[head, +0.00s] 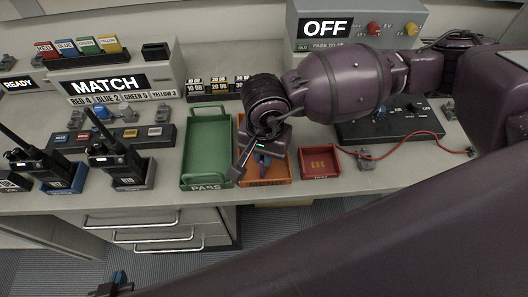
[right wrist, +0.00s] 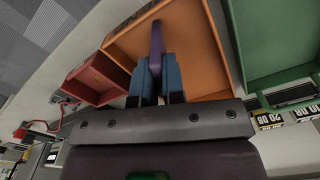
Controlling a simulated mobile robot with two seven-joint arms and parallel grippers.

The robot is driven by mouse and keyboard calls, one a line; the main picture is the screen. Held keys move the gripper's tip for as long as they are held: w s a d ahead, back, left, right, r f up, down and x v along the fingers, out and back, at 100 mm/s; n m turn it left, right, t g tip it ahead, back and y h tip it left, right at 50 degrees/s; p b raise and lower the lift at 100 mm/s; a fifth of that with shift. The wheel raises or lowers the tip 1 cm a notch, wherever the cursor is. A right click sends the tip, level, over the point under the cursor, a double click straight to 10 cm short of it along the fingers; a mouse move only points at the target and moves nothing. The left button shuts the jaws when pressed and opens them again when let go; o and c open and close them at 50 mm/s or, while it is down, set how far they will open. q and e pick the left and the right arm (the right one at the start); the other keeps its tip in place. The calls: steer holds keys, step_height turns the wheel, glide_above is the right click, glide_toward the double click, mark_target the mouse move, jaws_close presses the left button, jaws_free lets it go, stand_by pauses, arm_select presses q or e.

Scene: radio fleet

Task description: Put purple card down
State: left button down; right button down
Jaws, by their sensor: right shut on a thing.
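The purple card (right wrist: 156,42) stands edge-on between the blue fingertips of my right gripper (right wrist: 157,78), which is shut on it. In the right wrist view the card lies against the orange tray (right wrist: 195,30); I cannot tell whether it touches the floor. In the head view my right gripper (head: 261,160) is over the orange tray (head: 279,170), and the card is mostly hidden by the gripper. My left gripper (head: 117,281) shows only in part at the bottom left edge, away from the desk; its finger gap is not clear.
A green PASS tray (head: 207,150) stands left of the orange tray, close to it. A small red tray (head: 319,161) is on the right. A red cable (head: 400,140) runs beyond it. Radios (head: 115,158) stand at the left.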

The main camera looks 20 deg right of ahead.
steer(key=shift+f, duration=0.1)
steer(key=shift+f, duration=0.1)
steer(key=c, duration=1.2)
jaws_free()
steer(key=shift+r+p, duration=0.65)
steer(key=shift+r, duration=5.55)
steer(key=shift+s+f, duration=0.1)
